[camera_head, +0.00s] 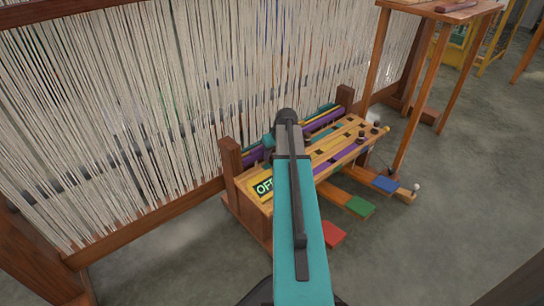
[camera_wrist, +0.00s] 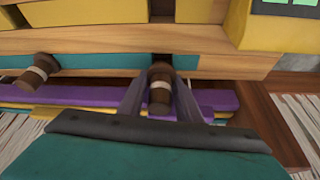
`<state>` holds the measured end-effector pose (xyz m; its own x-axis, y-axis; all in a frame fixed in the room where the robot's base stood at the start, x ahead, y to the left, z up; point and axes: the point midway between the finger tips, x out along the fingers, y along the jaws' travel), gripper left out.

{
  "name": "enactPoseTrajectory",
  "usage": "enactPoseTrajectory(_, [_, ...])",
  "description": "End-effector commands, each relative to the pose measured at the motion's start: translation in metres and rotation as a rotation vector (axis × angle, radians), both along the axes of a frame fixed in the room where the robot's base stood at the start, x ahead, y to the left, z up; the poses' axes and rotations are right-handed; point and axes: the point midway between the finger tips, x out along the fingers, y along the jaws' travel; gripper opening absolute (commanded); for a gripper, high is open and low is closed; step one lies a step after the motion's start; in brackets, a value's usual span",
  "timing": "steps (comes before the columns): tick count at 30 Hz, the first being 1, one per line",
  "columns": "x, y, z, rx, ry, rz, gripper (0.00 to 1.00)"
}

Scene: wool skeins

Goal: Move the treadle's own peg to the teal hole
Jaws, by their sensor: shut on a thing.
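In the wrist view, a brown peg with a pale band (camera_wrist: 160,88) stands between the two fingers of my gripper (camera_wrist: 161,80), which is shut on it. The peg's far end is at a dark opening in the teal strip (camera_wrist: 105,61) on the wooden board; I cannot tell how deep it sits. A second brown peg with a pale band (camera_wrist: 35,75) is at the left on the same strip. In the head view, my arm hides the gripper and the held peg. The red treadle (camera_head: 333,234), green treadle (camera_head: 359,206) and blue treadle (camera_head: 385,184) stick out in front of the pegboard box (camera_head: 335,148).
A sign reading "OFF" (camera_head: 264,187) is on the box, partly behind my arm. Several dark pegs (camera_head: 375,127) stand at the box's right end. A loom of pale hanging threads (camera_head: 150,110) rises behind it. A wooden stand (camera_head: 414,90) is at the right. Grey floor (camera_head: 450,235) lies clear in front.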

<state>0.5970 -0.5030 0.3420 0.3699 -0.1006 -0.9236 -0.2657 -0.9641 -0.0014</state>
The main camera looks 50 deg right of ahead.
Motion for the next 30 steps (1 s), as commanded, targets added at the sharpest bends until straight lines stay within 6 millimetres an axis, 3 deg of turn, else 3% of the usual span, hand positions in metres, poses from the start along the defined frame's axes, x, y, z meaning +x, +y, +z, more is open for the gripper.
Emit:
enactPoseTrajectory(27, [-0.001,0.000,-0.014,0.002,0.003,-0.001,0.07])
enactPoseTrajectory(28, [-0.001,0.000,-0.014,0.002,0.003,-0.001,0.34])
enactPoseTrajectory(30, [-0.001,0.000,-0.015,0.002,0.004,-0.001,0.46])
